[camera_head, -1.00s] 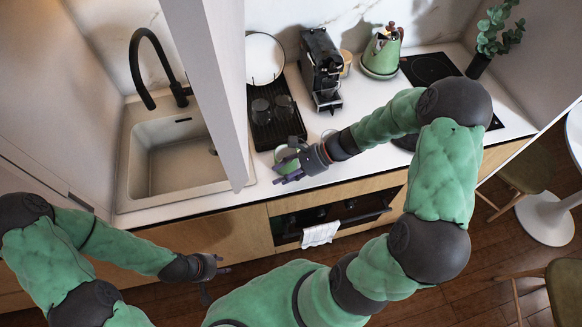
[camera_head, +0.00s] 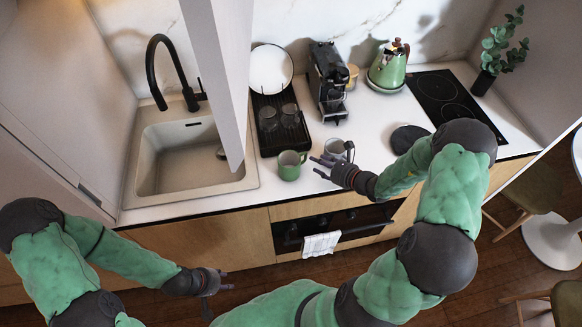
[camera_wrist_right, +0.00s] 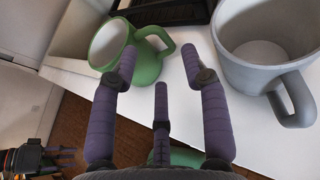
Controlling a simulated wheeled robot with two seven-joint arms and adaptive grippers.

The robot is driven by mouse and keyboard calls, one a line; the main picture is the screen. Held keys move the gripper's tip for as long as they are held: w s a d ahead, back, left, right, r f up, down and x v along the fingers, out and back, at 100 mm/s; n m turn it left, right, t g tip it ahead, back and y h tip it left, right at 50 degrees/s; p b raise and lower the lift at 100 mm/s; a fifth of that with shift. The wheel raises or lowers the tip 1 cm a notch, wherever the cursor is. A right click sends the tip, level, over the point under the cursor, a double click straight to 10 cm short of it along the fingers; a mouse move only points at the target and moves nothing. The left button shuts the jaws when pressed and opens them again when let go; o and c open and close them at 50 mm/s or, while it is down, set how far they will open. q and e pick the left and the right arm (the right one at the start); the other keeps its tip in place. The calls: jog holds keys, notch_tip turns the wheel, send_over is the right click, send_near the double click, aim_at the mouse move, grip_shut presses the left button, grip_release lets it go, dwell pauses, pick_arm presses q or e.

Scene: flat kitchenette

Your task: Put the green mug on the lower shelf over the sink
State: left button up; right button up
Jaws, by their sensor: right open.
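The green mug (camera_head: 287,171) stands upright on the white counter, right of the sink and in front of the black drying rack. Its handle points right. My right gripper (camera_head: 317,167) is open and empty, just right of the green mug. In the right wrist view, the green mug (camera_wrist_right: 112,50) is at upper left, its handle near the left fingertip of my right gripper (camera_wrist_right: 160,64); I cannot tell whether they touch. My left gripper (camera_head: 227,280) appears open and empty, low in front of the cabinets. The lower shelf over the sink cannot be made out.
A grey mug (camera_head: 334,147) stands close behind my right gripper. An upright pale panel (camera_head: 213,70) rises beside the sink (camera_head: 160,185). The rack (camera_head: 270,140) holds glasses and a plate. A coffee machine (camera_head: 328,85) and kettle (camera_head: 388,68) stand further back.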

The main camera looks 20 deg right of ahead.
aim_at(306, 155)
jog(key=shift+r+x, duration=0.15)
jog(key=shift+x, duration=1.45)
jog(key=shift+r+x, duration=0.15)
jog(key=shift+x, duration=1.45)
jog(key=shift+w, duration=0.15)
jog(key=shift+c, duration=0.3)
